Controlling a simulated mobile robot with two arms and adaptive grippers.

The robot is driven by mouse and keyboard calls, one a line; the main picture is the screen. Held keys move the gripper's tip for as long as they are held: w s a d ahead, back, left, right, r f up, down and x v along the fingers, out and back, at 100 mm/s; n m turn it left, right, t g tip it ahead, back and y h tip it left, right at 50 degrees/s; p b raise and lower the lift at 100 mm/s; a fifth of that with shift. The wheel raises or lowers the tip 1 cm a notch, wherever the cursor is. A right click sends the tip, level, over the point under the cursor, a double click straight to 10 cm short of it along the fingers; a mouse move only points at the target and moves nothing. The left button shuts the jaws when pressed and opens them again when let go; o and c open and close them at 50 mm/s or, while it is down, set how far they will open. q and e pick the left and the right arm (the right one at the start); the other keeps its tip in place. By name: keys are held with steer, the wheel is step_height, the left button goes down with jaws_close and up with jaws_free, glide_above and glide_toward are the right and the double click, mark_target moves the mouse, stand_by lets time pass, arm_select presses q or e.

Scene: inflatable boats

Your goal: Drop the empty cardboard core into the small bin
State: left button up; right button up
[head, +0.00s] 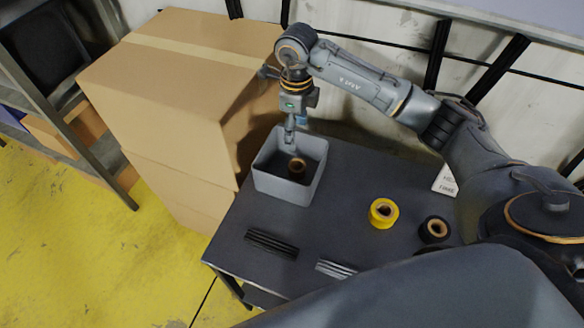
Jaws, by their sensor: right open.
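The small grey bin (275,187) stands at the left end of the dark table. A brown cardboard core (297,168) shows inside the bin's opening, apart from the gripper; whether it rests on the bin's floor is hard to tell. My right gripper (290,140) points down over the bin's back part, above and slightly left of the core. It is open and holds nothing that I can see. Its fingers are small and seen edge-on. My left gripper is out of view.
On the table (340,215) are a yellow tape roll (382,213), a black tape roll (434,229), dark strips (271,244), grey strips (336,269) and a white card (446,181). Stacked cardboard boxes (165,110) stand close left of the bin. A wall is behind.

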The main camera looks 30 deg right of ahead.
step_height(320, 180, up, 12)
steer(key=shift+f, duration=0.25)
stand_by(0.5)
